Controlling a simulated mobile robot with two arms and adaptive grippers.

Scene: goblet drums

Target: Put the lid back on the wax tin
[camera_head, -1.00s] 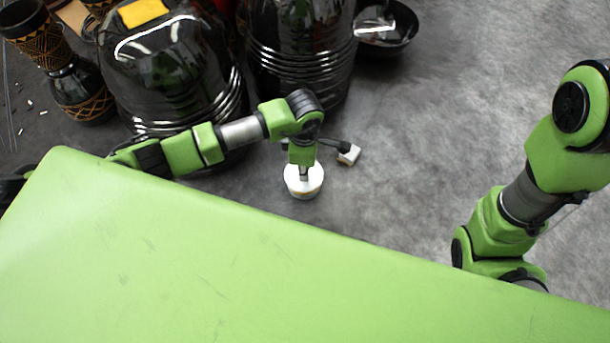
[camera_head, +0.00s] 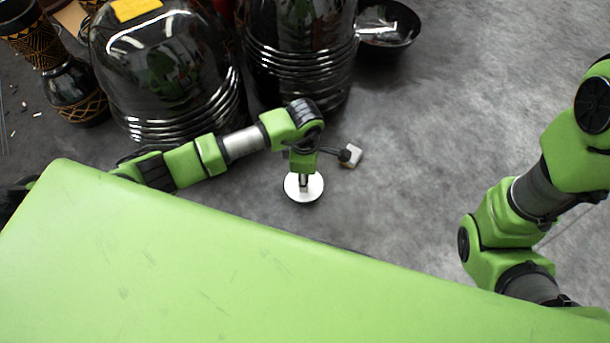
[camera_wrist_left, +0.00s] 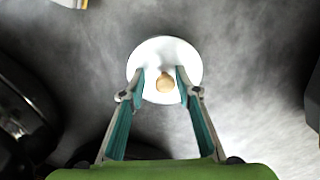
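A white round disc, which looks like the wax tin's lid (camera_head: 295,194), shows in the head view under my left gripper (camera_head: 303,181). In the left wrist view the lid (camera_wrist_left: 160,50) faces me, with a small tan knob at its middle. My left gripper (camera_wrist_left: 161,86) points down at the lid. Its two fingers stand either side of the knob, with a visible gap on each side. The wax tin's body is not clearly visible; I cannot tell whether it is under the lid. My right gripper is out of view; only my right arm shows.
A small white and tan block (camera_head: 352,156) lies just right of my left wrist. Large black glossy drums (camera_head: 168,75) stand behind my left arm. A black bowl (camera_head: 388,28) lies at the back. The grey floor (camera_head: 420,170) to the right is clear.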

